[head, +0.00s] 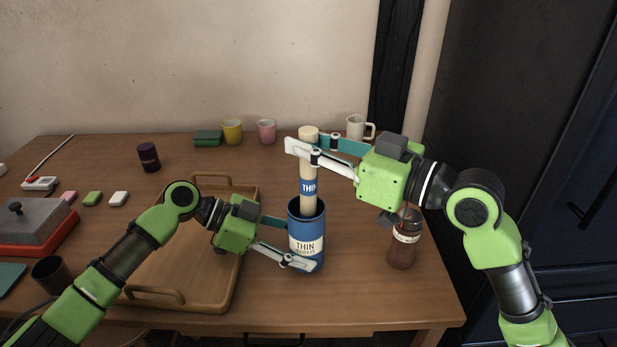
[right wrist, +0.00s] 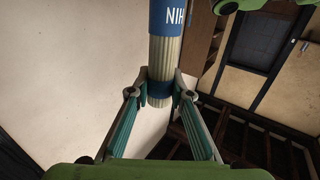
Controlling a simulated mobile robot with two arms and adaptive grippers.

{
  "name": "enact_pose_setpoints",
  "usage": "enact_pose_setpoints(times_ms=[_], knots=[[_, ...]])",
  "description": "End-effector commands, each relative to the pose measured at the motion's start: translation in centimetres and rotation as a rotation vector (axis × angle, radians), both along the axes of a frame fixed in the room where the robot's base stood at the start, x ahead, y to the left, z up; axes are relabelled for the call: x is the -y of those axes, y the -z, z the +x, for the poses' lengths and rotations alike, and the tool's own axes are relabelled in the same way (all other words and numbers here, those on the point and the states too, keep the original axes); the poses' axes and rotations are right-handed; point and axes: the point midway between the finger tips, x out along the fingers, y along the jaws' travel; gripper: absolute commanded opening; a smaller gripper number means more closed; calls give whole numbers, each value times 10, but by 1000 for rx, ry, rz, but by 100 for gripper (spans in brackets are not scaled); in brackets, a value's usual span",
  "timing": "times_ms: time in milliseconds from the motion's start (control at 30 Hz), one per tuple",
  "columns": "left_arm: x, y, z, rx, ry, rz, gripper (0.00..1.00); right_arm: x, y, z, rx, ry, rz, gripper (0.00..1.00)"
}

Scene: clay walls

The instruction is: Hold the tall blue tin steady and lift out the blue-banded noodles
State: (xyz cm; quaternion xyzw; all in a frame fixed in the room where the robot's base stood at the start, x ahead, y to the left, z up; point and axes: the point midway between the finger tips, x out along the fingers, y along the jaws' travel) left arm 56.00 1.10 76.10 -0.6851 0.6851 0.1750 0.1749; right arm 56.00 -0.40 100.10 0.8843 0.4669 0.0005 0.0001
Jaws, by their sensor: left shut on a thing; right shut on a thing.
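The tall blue tin (head: 306,245) stands upright on the table, with a pale label reading "THIN". My left gripper (head: 296,243) is shut around its side, one finger behind and one in front. The blue-banded noodles (head: 308,187) are a pale upright bundle with a blue "THIN" band, above the tin's mouth. Their lower end meets the mouth; I cannot tell how deep it sits. My right gripper (head: 311,151) is shut on the bundle near its top. In the right wrist view the noodles (right wrist: 165,55) run between the fingertips (right wrist: 158,88).
A wooden tray (head: 185,262) lies left of the tin, under my left arm. A brown jar (head: 403,245) stands close on the right. Mugs (head: 232,131) and a green block (head: 208,138) line the back. A dark jar (head: 148,157) stands back left.

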Motion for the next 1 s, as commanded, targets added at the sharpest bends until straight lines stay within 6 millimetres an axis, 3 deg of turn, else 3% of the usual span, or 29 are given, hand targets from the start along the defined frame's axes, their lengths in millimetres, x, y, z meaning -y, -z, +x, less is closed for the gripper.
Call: enact_pose_setpoints(times_ms=[100,300,500,767,800,867,1000], knots=[[0,1,0,0,0,1,36,0,-34,0,9,1,-1,0],[0,1,0,0,0,2,36,0,-68,0,4,1,0,0],[0,1,0,0,0,1,36,0,-82,0,0,0,0,0],[0,1,0,0,0,1,36,0,-83,0,-1,0,1,0],[0,1,0,0,0,1,50,0,-83,0,-1,0,1,0],[0,1,0,0,0,1,66,0,-83,0,-1,0,1,0],[0,1,0,0,0,1,67,0,-83,0,-1,0,1,0]])
